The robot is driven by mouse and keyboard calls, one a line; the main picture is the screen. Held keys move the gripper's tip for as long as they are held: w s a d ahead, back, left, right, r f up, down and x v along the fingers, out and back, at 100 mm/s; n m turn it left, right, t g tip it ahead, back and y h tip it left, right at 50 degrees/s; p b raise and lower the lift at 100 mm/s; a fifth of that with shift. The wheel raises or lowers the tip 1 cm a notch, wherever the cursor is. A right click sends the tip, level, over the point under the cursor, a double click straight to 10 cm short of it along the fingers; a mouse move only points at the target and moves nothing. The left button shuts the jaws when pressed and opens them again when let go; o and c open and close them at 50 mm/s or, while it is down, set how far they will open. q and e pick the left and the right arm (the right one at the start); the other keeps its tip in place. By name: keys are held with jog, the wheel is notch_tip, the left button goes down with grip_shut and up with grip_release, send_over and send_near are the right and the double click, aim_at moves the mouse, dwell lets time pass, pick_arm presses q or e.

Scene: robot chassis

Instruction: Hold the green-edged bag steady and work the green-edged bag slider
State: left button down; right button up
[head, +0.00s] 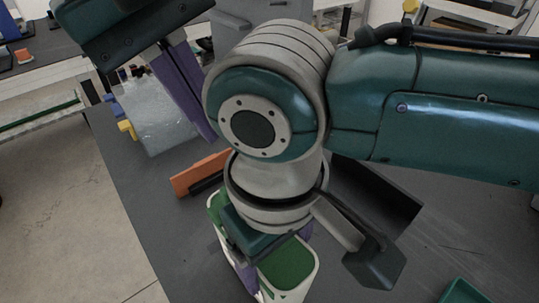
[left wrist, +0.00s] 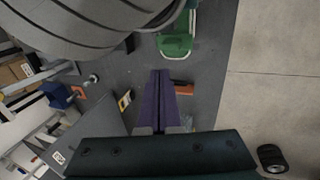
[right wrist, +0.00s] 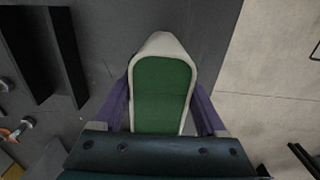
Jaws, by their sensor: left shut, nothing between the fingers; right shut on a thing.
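A clear, crinkled bag (head: 160,118) lies at the table's left edge in the head view; I cannot make out a green edge or a slider on it. My left gripper (head: 212,137) is shut and empty, its purple fingers pointing down beside the bag's right side and partly covering it. In the left wrist view the closed fingers (left wrist: 160,73) show nothing between them. My right gripper (right wrist: 160,92) is shut on a green piece with a whitish rim (right wrist: 160,85), one finger along each side. That piece also shows below the right wrist in the head view (head: 290,264).
An orange block (head: 198,173) lies between the bag and my right wrist. A yellow piece (head: 127,130) is at the bag's left edge. A black open box (head: 380,195) stands right of my right wrist. A green tray (head: 463,292) is at the lower right. The front left tabletop is clear.

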pick_arm(q)
jog(key=shift+f, duration=3.6)
jog(key=shift+s, duration=0.1)
